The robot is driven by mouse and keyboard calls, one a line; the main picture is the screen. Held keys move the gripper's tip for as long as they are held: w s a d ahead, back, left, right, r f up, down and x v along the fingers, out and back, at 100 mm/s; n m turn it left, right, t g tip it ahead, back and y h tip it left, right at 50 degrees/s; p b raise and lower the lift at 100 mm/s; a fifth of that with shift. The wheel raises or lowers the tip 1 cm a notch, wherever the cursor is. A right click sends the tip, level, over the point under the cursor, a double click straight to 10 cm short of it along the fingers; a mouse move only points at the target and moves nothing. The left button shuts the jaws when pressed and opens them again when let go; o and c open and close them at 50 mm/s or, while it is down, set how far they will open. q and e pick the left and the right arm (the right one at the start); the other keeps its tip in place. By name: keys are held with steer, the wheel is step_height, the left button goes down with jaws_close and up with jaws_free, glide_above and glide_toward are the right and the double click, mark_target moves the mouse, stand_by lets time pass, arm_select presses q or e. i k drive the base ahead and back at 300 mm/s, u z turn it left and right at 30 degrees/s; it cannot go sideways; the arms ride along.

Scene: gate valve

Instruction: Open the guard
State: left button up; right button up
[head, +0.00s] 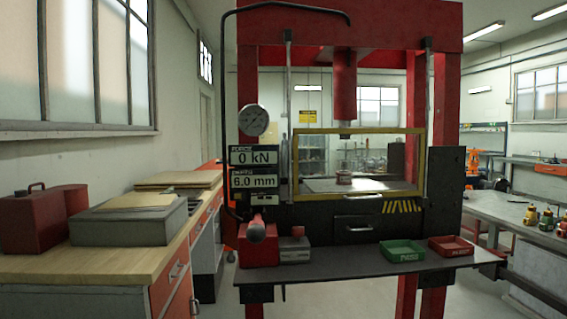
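The guard (358,131) is a clear panel in a yellow rectangular frame on the front of a red press (340,22). It stands upright between two vertical grey rails, in front of the pressing space. Through it I see the lower end of the red ram and a small reddish part (344,177) on the press bed. The guard looks lowered, with its bottom edge just above the dark front panel (318,214). Neither of my grippers is in view.
A gauge (253,120) and displays reading 0 kN and 6.0 mm sit left of the guard. Below is a dark shelf (340,268) with green (402,250) and red (450,246) trays. A bent black bar (226,120) runs along the left. Benches flank the press.

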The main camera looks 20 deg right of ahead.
mark_target(296, 197)
steer(key=z, duration=2.4)
steer(key=i, duration=1.55)
steer(key=u, duration=2.5)
